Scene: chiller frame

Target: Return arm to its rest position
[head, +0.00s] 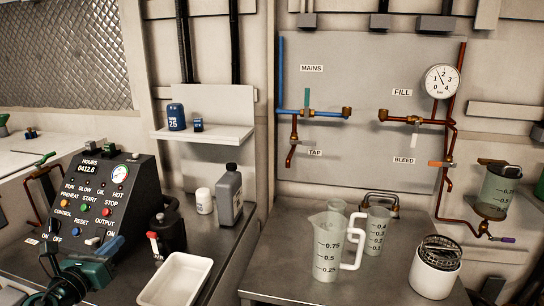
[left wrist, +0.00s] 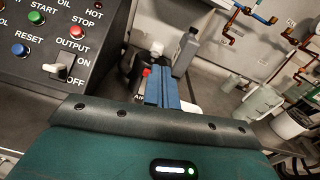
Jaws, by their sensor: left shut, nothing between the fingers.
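My left gripper (head: 106,246) is at the lower left of the head view, in front of the control panel's (head: 98,200) lower right corner. Its teal body and dark wrist reach in from the bottom left. In the left wrist view its blue fingers (left wrist: 161,88) are together with nothing between them. They point toward a black container with a red part (left wrist: 145,72) and a grey bottle (left wrist: 186,52), apart from the bottle. Whether they touch the black container cannot be told. My right gripper does not show.
A white tray (head: 176,280) lies close to the right of my left gripper. On the right counter stand a large clear jug (head: 327,250), smaller measuring cups and a white pot (head: 434,273). Pipes and valves with a gauge (head: 441,81) are on the back wall.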

